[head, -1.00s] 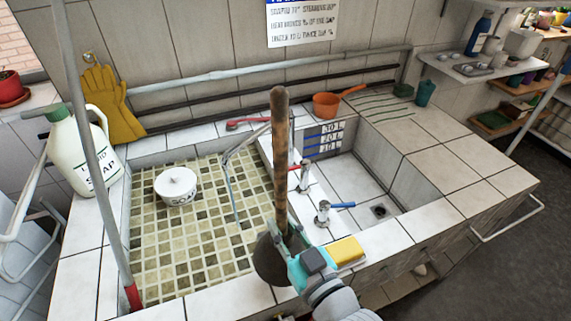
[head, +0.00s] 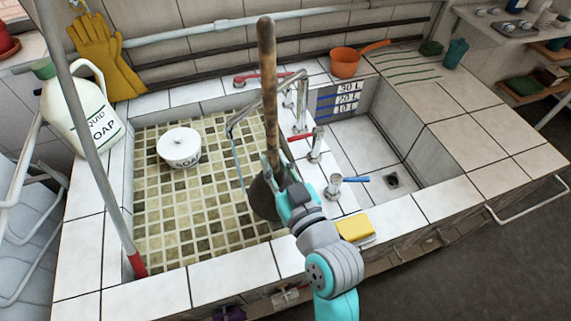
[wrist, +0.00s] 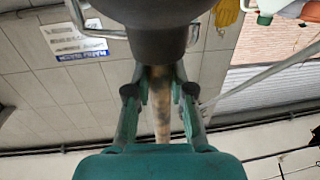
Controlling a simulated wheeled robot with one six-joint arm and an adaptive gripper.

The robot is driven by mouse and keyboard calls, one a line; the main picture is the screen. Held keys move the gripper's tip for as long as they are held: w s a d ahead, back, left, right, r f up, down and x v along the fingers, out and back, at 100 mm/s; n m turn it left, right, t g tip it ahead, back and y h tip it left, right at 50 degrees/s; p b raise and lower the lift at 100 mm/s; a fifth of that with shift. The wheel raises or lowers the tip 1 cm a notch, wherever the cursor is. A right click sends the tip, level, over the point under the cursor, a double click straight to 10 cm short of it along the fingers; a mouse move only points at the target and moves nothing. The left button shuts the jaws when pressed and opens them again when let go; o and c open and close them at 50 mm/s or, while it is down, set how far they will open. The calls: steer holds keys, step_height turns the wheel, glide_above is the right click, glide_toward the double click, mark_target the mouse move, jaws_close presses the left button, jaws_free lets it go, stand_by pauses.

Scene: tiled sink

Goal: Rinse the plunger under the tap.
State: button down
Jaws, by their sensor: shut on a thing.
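The plunger has a long brown wooden handle (head: 268,90) and a dark cup (head: 262,198). My gripper (head: 284,184) is shut on the handle just above the cup. The plunger is nearly upright, handle up, over the right part of the tiled basin. In the wrist view the cup (wrist: 160,28) fills the top and the handle stands between my fingers (wrist: 160,95). The tap's bent grey spout (head: 250,106) reaches over the basin behind the handle. A thin bluish line (head: 240,165) hangs from its tip, left of the cup, perhaps water. Red (head: 300,136) and blue (head: 356,179) tap levers stand right.
A white soap pot (head: 180,150) sits in the basin. A soap jug (head: 85,112) and a grey pole (head: 88,140) stand left. A yellow sponge (head: 354,228) lies on the front rim. An orange pan (head: 345,63) stands behind the empty right basin (head: 375,150).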

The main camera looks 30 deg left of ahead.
steer(key=s+a+f, duration=0.1)
steer(key=a+f, duration=0.1)
steer(key=a, duration=0.8)
stand_by(0.4)
steer(key=shift+w, duration=0.15)
stand_by(0.5)
steer(key=shift+w, duration=0.4)
steer(key=shift+s, duration=0.15)
steer(key=shift+s, duration=0.45)
steer(key=shift+d, duration=0.1)
steer(key=shift+w+d, duration=0.2)
steer(key=shift+d, duration=1.8)
steer(key=shift+w+d, duration=0.2)
steer(key=shift+d, duration=1.75)
